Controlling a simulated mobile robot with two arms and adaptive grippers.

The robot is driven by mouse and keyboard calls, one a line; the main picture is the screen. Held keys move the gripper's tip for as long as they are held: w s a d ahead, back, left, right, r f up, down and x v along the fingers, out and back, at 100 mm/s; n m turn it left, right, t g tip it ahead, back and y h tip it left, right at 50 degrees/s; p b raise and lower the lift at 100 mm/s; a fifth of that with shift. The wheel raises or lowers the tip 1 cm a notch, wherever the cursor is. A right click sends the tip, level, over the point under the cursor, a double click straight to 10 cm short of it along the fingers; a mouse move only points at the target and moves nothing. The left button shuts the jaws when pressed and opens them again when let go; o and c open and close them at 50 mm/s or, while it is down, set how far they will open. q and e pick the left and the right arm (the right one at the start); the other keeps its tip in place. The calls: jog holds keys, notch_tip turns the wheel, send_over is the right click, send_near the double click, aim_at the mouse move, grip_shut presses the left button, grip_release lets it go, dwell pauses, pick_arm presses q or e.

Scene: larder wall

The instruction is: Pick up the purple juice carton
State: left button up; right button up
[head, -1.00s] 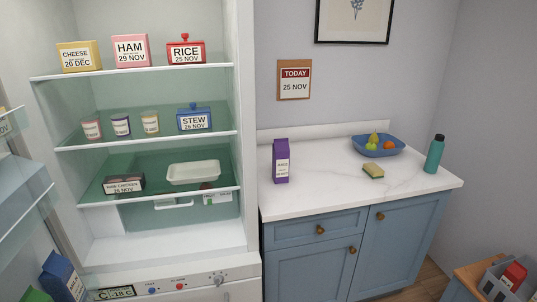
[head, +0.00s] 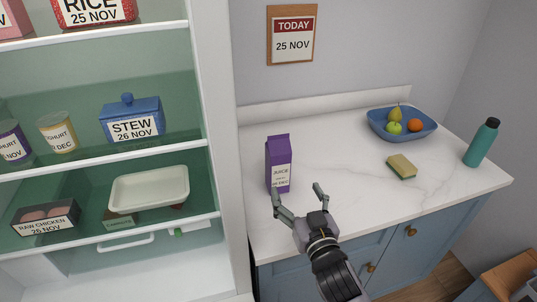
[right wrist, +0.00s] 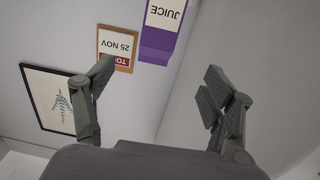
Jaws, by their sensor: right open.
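The purple juice carton (head: 279,160) stands upright on the white counter, near the fridge side, with a white label reading JUICE. My right gripper (head: 299,194) is open and empty in front of the carton, slightly to its right, its fingers pointing towards it. In the right wrist view the carton (right wrist: 158,42) shows upside down at the top, beyond and between the open fingers (right wrist: 158,78). The carton appears apart from both fingers. My left gripper is not in view.
The open fridge (head: 219,150) stands left of the counter (head: 340,140). A blue fruit bowl (head: 376,124), a sponge (head: 401,167) and a teal bottle (head: 481,143) stand to the right. The counter between carton and sponge is clear.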

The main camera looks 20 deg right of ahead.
jog(key=p, duration=0.2)
send_near(278, 149)
jog(key=f, duration=0.2)
jog(key=w, duration=0.5)
jog(key=shift+w+d+p, duration=0.2)
jog(key=shift+w+p, duration=0.1)
jog(key=shift+p, duration=0.1)
jog(key=shift+w+f, duration=0.1)
jog(key=shift+w, duration=0.7)
jog(key=w+p, duration=0.1)
jog(key=w, duration=0.1)
jog(key=w+p, duration=0.1)
jog(key=w, duration=0.1)
jog(key=shift+w+d+r, duration=0.15)
jog(key=shift+r, duration=0.05)
jog(key=shift+w+f, duration=0.1)
jog(key=shift+w, duration=0.2)
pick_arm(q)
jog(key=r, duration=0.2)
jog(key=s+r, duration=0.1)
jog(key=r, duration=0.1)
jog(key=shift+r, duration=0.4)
